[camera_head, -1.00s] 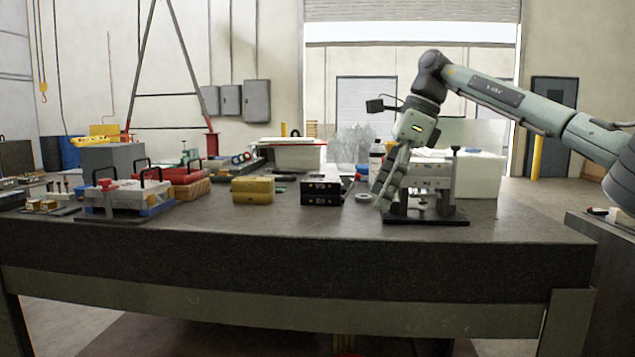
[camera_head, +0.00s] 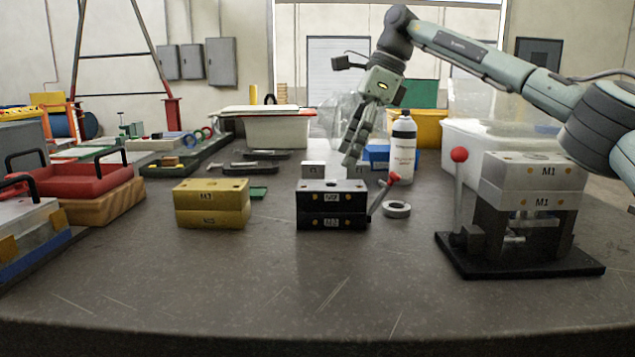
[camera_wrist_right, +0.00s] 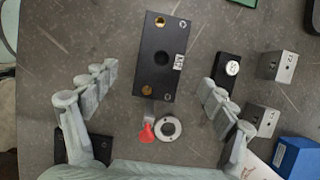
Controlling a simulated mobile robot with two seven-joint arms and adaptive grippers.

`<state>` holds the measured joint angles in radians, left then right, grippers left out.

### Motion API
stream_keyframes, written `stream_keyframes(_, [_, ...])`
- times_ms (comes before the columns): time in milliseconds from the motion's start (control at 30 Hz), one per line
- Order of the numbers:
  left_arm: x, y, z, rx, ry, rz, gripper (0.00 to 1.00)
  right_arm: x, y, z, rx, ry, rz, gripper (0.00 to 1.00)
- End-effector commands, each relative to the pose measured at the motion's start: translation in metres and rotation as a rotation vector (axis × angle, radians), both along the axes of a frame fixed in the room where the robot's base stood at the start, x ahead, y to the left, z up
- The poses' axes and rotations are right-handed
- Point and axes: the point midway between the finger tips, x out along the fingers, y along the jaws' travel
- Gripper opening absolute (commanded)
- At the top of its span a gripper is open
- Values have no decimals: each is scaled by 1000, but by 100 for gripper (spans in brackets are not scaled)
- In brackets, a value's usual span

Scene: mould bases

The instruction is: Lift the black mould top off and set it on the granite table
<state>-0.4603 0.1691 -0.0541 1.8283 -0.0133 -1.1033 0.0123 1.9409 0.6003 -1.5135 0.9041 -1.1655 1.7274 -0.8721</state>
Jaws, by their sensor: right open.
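The black mould (camera_head: 331,205) stands on the granite table (camera_head: 250,285), its black top (camera_head: 331,194) stacked on a black lower half (camera_head: 331,221). In the right wrist view the top (camera_wrist_right: 158,75) shows from above with a central hole and brass and grey corner fittings. My right gripper (camera_head: 352,160) is above and slightly right of the mould, pointing down. In the wrist view its fingers (camera_wrist_right: 160,85) are spread wide on either side of the mould, empty and not touching it. My left gripper is not in view.
A yellow mould (camera_head: 211,204) stands left of the black one. A red-handled lever (camera_head: 385,192) and a grey ring (camera_head: 396,209) lie close at its right. A grey M1 mould (camera_head: 528,185) on a press stands farther right. The table front is clear.

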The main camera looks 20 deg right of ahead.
Motion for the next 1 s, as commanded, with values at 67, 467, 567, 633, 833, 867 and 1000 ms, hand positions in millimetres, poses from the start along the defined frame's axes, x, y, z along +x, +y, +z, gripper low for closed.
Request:
stream_keyframes(67, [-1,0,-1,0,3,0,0,0,0,-1,0,0,1,84])
stream_keyframes(467, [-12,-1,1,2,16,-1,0,1,16,-41,-2,2,2,84])
stream_keyframes(567, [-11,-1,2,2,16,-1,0,0,23,-56,-2,2,2,84])
stream_keyframes(633, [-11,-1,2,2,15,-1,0,2,27,-63,-1,0,1,84])
stream_keyframes(833, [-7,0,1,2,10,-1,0,3,30,-72,1,-1,0,84])
stream_keyframes(867, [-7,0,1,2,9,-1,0,3,30,-72,1,-1,0,84])
stream_keyframes(1000, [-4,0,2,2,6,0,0,3,30,-72,1,-1,0,81])
